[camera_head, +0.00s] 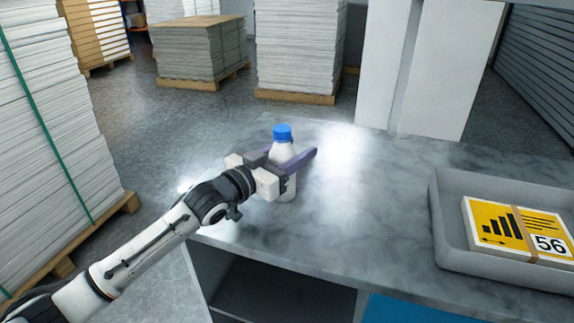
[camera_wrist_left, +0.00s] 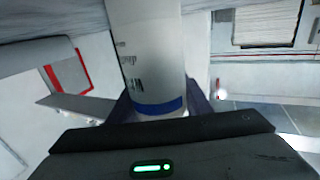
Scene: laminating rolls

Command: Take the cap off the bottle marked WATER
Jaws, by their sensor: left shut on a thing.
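A white bottle (camera_head: 284,151) stands upright near the left end of the grey marbled counter (camera_head: 370,190). Its blue cap (camera_head: 282,131) is on its top. My left gripper (camera_head: 291,158) is shut around the bottle's body, below the cap, with a purple finger on each side. In the left wrist view the white bottle (camera_wrist_left: 150,45) fills the space between the fingers (camera_wrist_left: 160,103). It has a blue band and small dark lettering that I cannot read. The gripper covers part of the bottle's body. My right gripper is not in view.
A grey tray (camera_head: 441,225) on the right of the counter holds a yellow-and-white stack (camera_head: 505,228) marked 56. Stacks of sheets on pallets (camera_head: 297,45) stand on the floor behind. The middle of the counter is clear.

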